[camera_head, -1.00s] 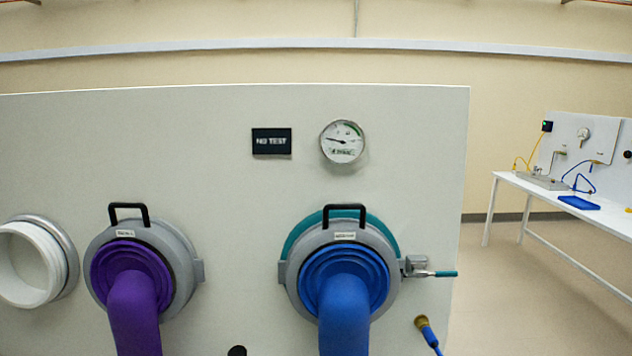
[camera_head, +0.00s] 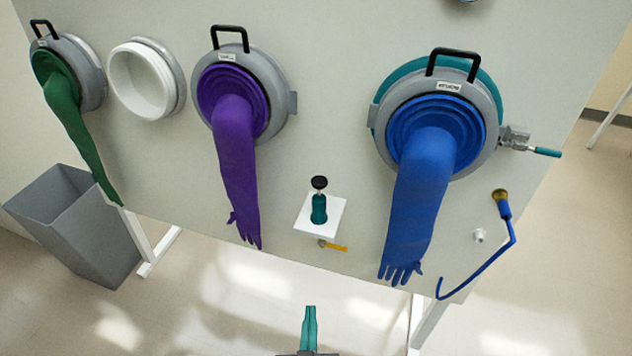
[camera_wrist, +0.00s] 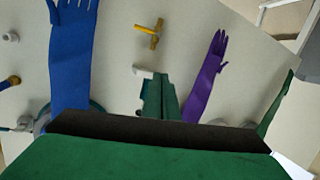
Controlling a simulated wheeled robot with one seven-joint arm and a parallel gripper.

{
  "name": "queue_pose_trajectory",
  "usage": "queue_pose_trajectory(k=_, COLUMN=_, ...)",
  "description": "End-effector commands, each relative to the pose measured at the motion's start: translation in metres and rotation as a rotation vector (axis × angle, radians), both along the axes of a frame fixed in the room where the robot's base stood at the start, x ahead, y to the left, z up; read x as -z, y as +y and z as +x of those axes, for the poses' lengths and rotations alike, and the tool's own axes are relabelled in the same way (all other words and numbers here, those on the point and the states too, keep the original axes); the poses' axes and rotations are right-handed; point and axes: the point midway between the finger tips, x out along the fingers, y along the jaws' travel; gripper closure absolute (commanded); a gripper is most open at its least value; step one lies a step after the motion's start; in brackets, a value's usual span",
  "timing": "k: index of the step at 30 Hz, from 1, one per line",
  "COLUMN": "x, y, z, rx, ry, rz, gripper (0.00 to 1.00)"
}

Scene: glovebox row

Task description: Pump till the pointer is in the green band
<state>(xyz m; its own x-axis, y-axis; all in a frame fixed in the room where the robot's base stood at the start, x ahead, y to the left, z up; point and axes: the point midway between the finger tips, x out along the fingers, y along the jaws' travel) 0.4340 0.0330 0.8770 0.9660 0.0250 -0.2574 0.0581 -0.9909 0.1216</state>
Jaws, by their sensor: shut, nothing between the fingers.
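The hand pump (camera_head: 319,208) has a teal body and a round black knob on top. It sits on a small white plate (camera_head: 333,218) on the panel between the purple and blue gloves. My gripper (camera_head: 309,312) is at the bottom of the head view, below the pump in the picture and apart from it. Its fingers are together and empty. In the wrist view the fingers (camera_wrist: 165,98) partly cover the area around the pump. A sliver of a round thing at the head view's top edge may be the gauge; its face and pointer are out of view.
A yellow-handled valve (camera_head: 335,246) is just under the pump. A purple glove (camera_head: 236,150) hangs left, a blue glove (camera_head: 418,205) right. A blue hose (camera_head: 485,265) hangs farther right. A grey bin (camera_head: 75,225) stands at left. The floor before the panel is clear.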

Motion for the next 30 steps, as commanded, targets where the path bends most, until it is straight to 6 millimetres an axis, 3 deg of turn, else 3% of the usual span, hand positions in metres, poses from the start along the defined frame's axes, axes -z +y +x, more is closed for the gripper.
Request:
queue_pose_trajectory(k=1, x=0.01, y=-0.003, z=-0.018, rx=-0.002, ry=0.012, rz=0.006, gripper=1.0)
queue_pose_trajectory(k=7, x=0.024, y=-0.011, z=-0.081, rx=-0.009, ry=0.009, rz=0.044, gripper=1.0)
queue_pose_trajectory(k=16, x=0.02, y=-0.026, z=-0.167, rx=0.028, ry=-0.007, rz=0.097, gripper=1.0)
queue_pose_trajectory(k=22, x=0.011, y=-0.031, z=-0.197, rx=0.054, ry=-0.02, rz=0.117, gripper=1.0)
queue_pose_trajectory(k=30, x=0.008, y=-0.033, z=-0.203, rx=0.059, ry=-0.025, rz=0.12, gripper=1.0)
